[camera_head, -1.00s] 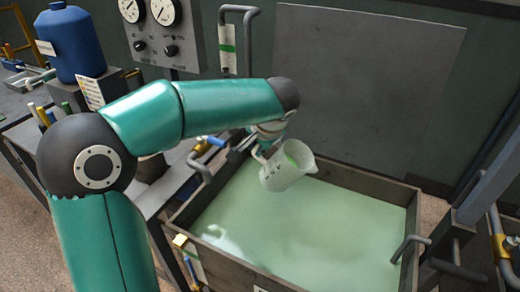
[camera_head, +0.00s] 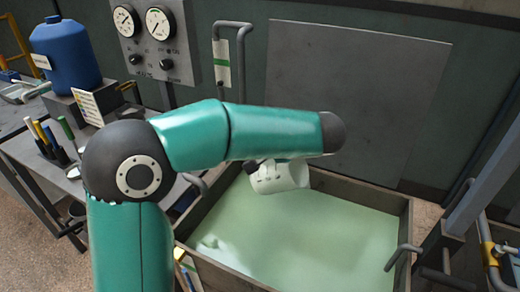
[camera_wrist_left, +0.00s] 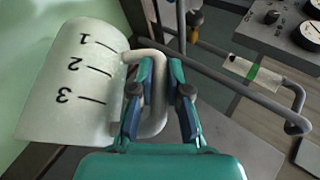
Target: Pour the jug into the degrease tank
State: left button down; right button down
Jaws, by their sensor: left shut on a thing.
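The white jug (camera_head: 280,177) is tilted far over above the degrease tank (camera_head: 403,235), which holds pale green liquid. In the left wrist view the jug (camera_wrist_left: 75,90) shows marks 1, 2 and 3 on its side. My left gripper (camera_wrist_left: 158,75) is shut on the jug's handle. In the head view the arm above hides most of this gripper. The jug's mouth and any stream from it cannot be made out. My right gripper is not in view.
A blue container (camera_head: 65,55) stands on the bench at the left, with several markers (camera_head: 50,138) near it. A gauge panel (camera_head: 152,40) is behind. A grey upright post (camera_head: 490,165) and pipes stand right of the tank.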

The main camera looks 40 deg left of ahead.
pick_arm(q)
jog(key=shift+d+r+y, duration=0.25)
jog(key=shift+r+y, duration=0.15)
jog(key=shift+r, duration=0.1)
jog(key=shift+w+d+r+m+y, duration=0.3)
jog(key=shift+d+r+y, duration=0.1)
jog(key=shift+d+y, duration=0.25)
jog(key=shift+w+d+r+m+y+p, duration=0.15)
jog(key=shift+d+r+m+y+p, duration=0.1)
jog(key=shift+d+r+y, duration=0.35)
jog(key=shift+w+d+r+m+y+p, duration=0.1)
jog(key=shift+d+r+m+y+p, duration=0.15)
jog(key=shift+d+y, duration=0.5)
jog(key=shift+w+d+r+m+y, duration=0.15)
jog(key=shift+w+d+y, duration=0.05)
jog(key=shift+d+y, duration=0.4)
jog(key=shift+w+d+r+m+y, duration=0.15)
jog(key=shift+d+y, duration=0.35)
jog(key=shift+d, duration=0.2)
jog(key=shift+w+d+r+y+p, duration=0.2)
jog(key=shift+d+y+p, duration=0.35)
jog(key=shift+p, duration=0.65)
jog(key=shift+d+f, duration=0.1)
